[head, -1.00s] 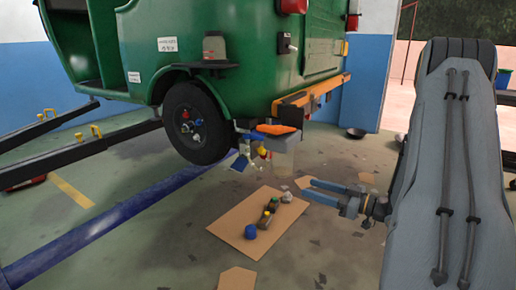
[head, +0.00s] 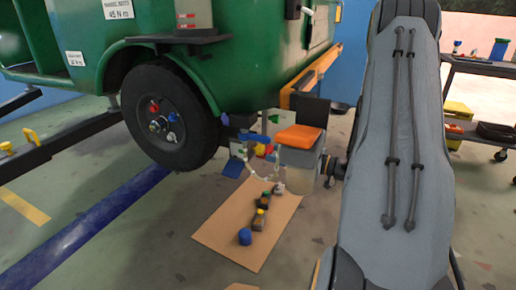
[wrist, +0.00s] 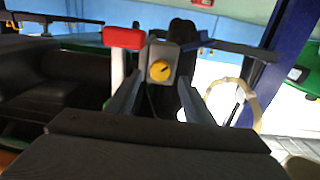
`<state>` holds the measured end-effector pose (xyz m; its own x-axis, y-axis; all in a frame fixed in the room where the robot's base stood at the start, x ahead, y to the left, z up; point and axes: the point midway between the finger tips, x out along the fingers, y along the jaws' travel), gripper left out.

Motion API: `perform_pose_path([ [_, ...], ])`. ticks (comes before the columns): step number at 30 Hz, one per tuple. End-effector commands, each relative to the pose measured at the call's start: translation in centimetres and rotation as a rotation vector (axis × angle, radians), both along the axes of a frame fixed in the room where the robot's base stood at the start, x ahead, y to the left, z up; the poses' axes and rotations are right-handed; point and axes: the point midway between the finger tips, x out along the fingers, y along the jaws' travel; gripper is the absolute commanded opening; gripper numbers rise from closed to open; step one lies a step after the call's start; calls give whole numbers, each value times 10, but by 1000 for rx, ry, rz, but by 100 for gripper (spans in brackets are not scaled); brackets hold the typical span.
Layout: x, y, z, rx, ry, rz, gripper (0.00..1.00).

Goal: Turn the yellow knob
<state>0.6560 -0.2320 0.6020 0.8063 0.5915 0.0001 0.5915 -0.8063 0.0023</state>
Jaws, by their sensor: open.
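The yellow knob (wrist: 160,70) is a round dial with a dark pointer mark on a grey block (wrist: 172,52), ahead of my gripper in the wrist view. My gripper's fingers (wrist: 158,98) are apart, one on each side of the line to the knob, with nothing seen between them. Whether they touch the block cannot be told. In the head view, a small yellow piece (head: 269,149) shows below the vehicle's rear, probably this knob.
The orange-topped box (head: 300,138) stands close to my gripper. A red block (wrist: 122,37) and a pale loop (wrist: 240,102) flank the knob. The wheel (head: 168,116) is at left. Cardboard (head: 220,232) with small parts lies below. A cart (head: 484,68) stands at right.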

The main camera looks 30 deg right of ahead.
Motion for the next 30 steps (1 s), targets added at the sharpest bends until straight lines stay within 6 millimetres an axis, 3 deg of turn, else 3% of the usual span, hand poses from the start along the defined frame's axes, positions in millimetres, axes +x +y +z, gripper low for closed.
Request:
perform_pose_path([
  [12,46,35,-1,-1,0,3,47],
  [23,51,39,0,0,0,3,47],
  [30,51,39,0,0,0,3,9],
])
